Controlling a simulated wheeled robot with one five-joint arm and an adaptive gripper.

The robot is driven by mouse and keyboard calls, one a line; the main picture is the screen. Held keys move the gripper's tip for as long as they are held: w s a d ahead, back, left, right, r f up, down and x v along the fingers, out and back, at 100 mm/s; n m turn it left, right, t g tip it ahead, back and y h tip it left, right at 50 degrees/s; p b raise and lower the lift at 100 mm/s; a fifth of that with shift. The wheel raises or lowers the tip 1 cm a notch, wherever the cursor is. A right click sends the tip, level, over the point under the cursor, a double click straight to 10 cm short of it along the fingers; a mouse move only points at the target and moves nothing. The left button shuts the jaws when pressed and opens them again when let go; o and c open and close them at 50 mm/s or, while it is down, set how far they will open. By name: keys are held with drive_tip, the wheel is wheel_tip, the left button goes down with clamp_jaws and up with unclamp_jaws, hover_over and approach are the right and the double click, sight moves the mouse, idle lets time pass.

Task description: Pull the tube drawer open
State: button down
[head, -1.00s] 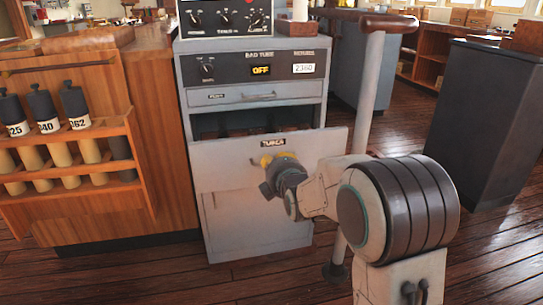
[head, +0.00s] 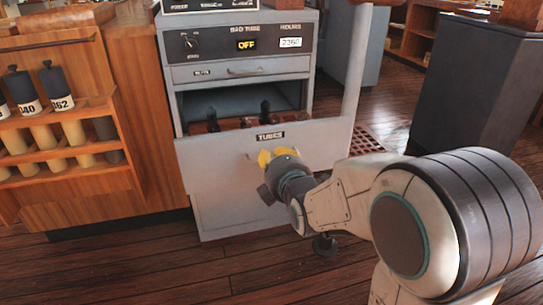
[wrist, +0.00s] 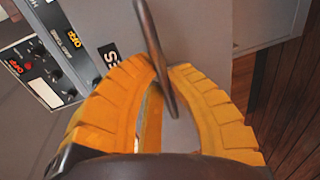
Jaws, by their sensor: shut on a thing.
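The tube drawer (head: 230,171) is a grey front marked TUBES, low in the grey cabinet. It stands out from the cabinet, and the tops of dark tubes (head: 265,112) show behind its upper edge. My gripper (head: 275,157), with yellow fingers, is at the drawer front just below the label. In the wrist view my gripper (wrist: 168,80) has its two ribbed fingers closed around the drawer's metal bar handle (wrist: 155,45). The handle is mostly hidden by the fingers in the head view.
A shallower closed drawer (head: 275,70) sits above, under a panel (head: 240,42) reading OFF and 2360. A wooden rack (head: 60,130) with labelled bottles stands at left. A dark cabinet (head: 475,85) and a grey post (head: 356,60) stand at right.

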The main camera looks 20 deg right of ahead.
drive_tip(key=shift+s+f, duration=0.15)
drive_tip(key=shift+f, duration=0.05)
drive_tip(key=c, duration=1.2)
unclamp_jaws()
drive_tip(key=shift+r, duration=0.1)
wheel_tip(320, 180, up, 9)
drive_tip(key=shift+r, duration=0.6)
